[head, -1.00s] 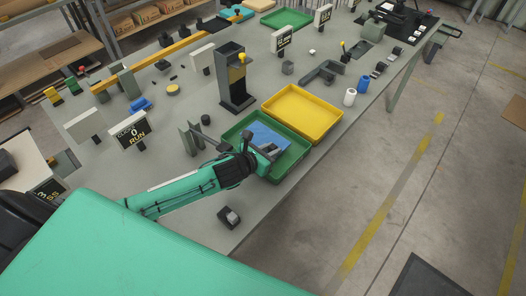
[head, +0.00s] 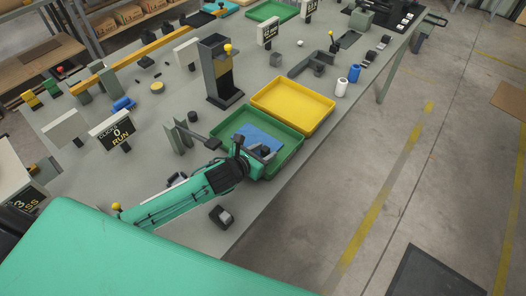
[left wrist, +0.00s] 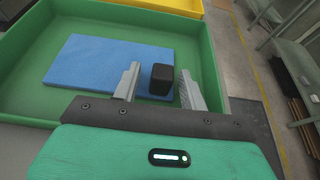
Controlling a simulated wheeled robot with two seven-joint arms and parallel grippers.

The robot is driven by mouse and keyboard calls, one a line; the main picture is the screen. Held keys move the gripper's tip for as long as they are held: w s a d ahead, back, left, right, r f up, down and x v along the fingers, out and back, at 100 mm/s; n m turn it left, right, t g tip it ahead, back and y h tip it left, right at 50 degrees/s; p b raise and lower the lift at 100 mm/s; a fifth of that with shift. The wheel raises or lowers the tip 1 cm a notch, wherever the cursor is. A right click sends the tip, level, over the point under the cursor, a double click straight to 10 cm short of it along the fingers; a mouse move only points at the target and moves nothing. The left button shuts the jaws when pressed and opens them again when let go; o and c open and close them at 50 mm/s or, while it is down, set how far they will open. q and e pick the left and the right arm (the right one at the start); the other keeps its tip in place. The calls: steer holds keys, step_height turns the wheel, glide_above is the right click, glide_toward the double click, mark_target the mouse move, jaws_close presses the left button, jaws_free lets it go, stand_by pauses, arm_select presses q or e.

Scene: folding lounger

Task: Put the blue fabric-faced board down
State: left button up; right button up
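The blue fabric-faced board (head: 257,134) lies flat on the floor of the green tray (head: 291,156). My left gripper (head: 262,154) is above the near part of the tray. In the left wrist view its fingers (left wrist: 160,88) are apart, one on each side of the black block, with gaps showing. My right gripper is not in view.
A yellow tray (head: 328,118) stands just beyond the green one. A dark upright stand (head: 218,72) is behind the trays. A grey bracket (head: 180,138) is left of the green tray. A small dark block (head: 221,216) lies near the table's front edge. The floor right of the table is open.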

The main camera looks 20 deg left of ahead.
arm_select(q)
steer(key=shift+r, duration=0.15)
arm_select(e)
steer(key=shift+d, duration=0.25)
arm_select(q)
steer(key=shift+s, duration=0.2)
steer(key=b+v, duration=0.1)
steer(key=v, duration=1)
steer(key=shift+s+a+r+b, duration=0.15)
steer(key=shift+s+r+b, duration=0.05)
steer(key=shift+s+b, duration=0.15)
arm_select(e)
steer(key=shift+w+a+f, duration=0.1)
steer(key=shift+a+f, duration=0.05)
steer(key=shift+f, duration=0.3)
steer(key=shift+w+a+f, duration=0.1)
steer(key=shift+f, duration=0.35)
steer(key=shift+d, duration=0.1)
